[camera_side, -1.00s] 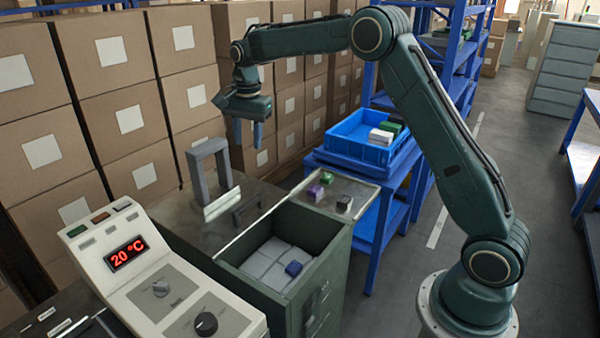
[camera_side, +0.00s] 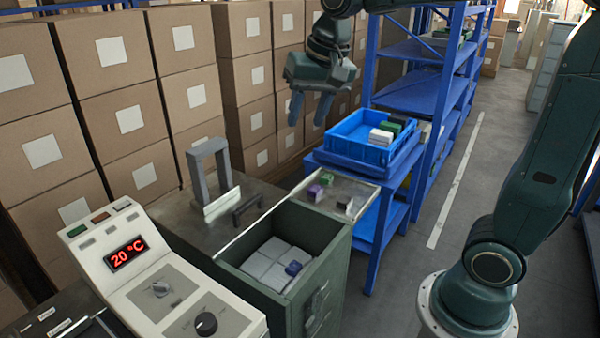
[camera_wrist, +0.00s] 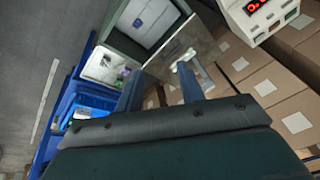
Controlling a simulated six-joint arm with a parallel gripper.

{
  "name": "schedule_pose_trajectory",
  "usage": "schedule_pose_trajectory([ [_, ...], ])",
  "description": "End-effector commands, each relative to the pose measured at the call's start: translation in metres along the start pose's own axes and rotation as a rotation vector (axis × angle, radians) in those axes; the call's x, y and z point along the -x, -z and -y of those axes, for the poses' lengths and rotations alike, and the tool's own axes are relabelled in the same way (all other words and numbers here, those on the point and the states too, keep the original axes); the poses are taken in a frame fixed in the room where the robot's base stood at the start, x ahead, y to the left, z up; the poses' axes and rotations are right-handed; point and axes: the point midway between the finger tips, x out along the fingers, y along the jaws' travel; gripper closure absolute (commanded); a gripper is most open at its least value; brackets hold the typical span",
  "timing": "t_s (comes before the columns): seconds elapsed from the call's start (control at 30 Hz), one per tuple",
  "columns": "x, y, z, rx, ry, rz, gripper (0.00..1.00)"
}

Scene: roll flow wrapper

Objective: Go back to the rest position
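My gripper (camera_side: 309,108) hangs in the air in the side view, above and behind the tray of small items and to the left of the blue crate. Its two blue fingers point down, apart from each other, with nothing between them. In the wrist view the fingers (camera_wrist: 160,88) are also spread and empty. My arm is raised, and part of it is cut off by the top and right edges of the side view.
A green cabinet (camera_side: 335,245) holds white blocks and a purple block (camera_side: 293,268). A metal arch (camera_side: 208,170) stands on its top. A blue crate (camera_side: 345,150) with several packs sits on a blue stand. Shelves (camera_side: 425,80) and stacked cartons (camera_side: 130,118) stand behind. A control panel (camera_side: 165,285) reads 20 °C.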

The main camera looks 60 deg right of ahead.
Motion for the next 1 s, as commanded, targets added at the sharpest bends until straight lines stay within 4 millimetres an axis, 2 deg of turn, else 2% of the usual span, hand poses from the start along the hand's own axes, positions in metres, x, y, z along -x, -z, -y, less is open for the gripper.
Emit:
schedule_pose_trajectory([
  [0.23, 0.018, -0.051, -0.025, 0.176, 0.031, -0.051, 0.62],
  [0.6, 0.019, -0.125, -0.064, 0.438, 0.062, -0.129, 0.62],
  [0.8, 0.012, -0.152, -0.08, 0.544, 0.069, -0.162, 0.62],
  [1.0, 0.007, -0.163, -0.086, 0.588, 0.071, -0.175, 0.62],
])
